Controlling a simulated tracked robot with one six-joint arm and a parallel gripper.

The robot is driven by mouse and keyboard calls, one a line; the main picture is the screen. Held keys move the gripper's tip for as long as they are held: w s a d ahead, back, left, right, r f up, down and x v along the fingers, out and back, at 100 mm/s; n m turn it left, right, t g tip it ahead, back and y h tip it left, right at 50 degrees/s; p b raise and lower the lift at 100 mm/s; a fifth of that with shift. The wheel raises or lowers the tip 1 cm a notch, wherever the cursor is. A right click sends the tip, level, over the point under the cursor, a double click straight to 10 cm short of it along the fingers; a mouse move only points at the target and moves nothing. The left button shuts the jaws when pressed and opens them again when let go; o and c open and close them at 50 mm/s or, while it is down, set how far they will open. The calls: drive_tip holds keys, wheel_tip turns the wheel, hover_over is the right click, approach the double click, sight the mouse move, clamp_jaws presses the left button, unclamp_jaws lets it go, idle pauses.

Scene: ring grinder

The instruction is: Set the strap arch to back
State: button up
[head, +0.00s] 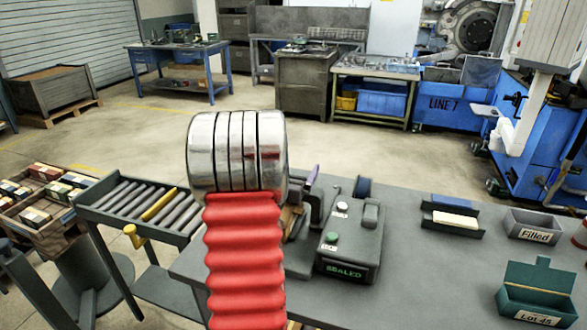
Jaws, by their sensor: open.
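A grey sealing machine (350,235) stands on the grey bench, with a green button, a white button and a lit "SEALED" sign on its front. Just left of it, a dark upright bracket (317,203) with a purple strip at its top shows in part. This may be the strap arch, but I cannot tell which way it is set. My arm, with red bellows and chrome rings, covers the area to its left. My gripper is not seen; it may be hidden behind my arm.
A roller conveyor (125,206) with a yellow handle joins the bench (410,275) at left. A crate of boxes (48,200) stands beyond it. A "Filled" bin (532,228), a green lot box (535,295) and a small rack (453,217) are at right. Mid-bench is clear.

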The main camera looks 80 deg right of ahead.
drive_tip(key=shift+c, duration=0.5)
drive_tip(key=c, duration=1.2)
drive_tip(key=shift+w+d, duration=0.1)
drive_tip(key=shift+w, duration=0.05)
